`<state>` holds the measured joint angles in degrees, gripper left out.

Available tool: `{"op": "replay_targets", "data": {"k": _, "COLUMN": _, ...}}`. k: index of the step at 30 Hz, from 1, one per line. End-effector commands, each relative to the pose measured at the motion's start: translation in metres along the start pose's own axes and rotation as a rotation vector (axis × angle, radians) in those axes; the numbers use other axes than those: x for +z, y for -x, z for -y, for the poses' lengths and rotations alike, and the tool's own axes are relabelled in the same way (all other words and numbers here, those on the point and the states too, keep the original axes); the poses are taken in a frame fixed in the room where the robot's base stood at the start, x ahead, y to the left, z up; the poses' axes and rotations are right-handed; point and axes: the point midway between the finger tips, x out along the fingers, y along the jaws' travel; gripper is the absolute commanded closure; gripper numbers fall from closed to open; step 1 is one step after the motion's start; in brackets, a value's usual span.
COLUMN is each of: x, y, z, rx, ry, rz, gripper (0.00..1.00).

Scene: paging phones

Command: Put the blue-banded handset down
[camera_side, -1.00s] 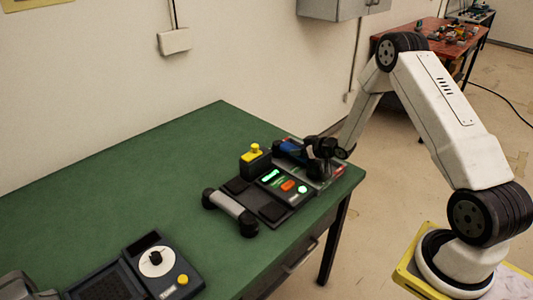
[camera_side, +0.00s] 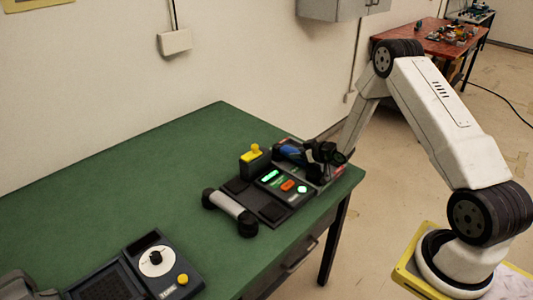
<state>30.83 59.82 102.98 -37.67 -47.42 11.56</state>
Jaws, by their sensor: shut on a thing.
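The blue-banded handset (camera_side: 292,152) is dark with a blue middle and lies at the right end of the phone console (camera_side: 268,208). My gripper (camera_side: 318,156) is shut on it from the right and hides part of it. I cannot tell whether the handset touches the surface beneath it. A grey-banded handset (camera_side: 231,207) lies across the left side of the console, apart from my gripper. The console has a green lit display, an orange button and a green-lit round button.
A small dark box with a yellow top (camera_side: 255,158) stands just behind the console, left of the held handset. Another device with a white dial (camera_side: 156,258) sits at the front left. The green table (camera_side: 130,185) is clear at the left and back.

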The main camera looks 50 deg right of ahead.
Motion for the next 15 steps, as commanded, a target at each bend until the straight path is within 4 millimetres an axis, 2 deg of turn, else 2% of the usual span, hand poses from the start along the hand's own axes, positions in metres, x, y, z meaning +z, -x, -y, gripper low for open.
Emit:
{"op": "replay_targets", "data": {"k": 1, "x": 0.0075, "y": -0.0029, "z": 0.0013, "rx": -0.003, "ry": 0.006, "rz": 0.003, "gripper": 1.00}}
{"op": "replay_targets", "data": {"k": 5, "x": 0.0067, "y": -0.0033, "z": 0.0010, "rx": -0.003, "ry": 0.008, "rz": 0.000, "gripper": 1.00}}
{"op": "replay_targets", "data": {"k": 6, "x": 0.0073, "y": -0.0034, "z": 0.0012, "rx": -0.003, "ry": 0.008, "rz": 0.001, "gripper": 0.35}}
{"op": "replay_targets", "data": {"k": 8, "x": 0.0070, "y": -0.0035, "z": 0.0011, "rx": -0.003, "ry": 0.008, "rz": 0.000, "gripper": 0.16}}
{"op": "replay_targets", "data": {"k": 9, "x": 0.0068, "y": -0.0035, "z": 0.0011, "rx": -0.003, "ry": 0.008, "rz": 0.000, "gripper": 0.12}}
{"op": "replay_targets", "data": {"k": 15, "x": 0.0066, "y": -0.0036, "z": 0.0012, "rx": -0.004, "ry": 0.008, "rz": -0.002, "gripper": 0.12}}
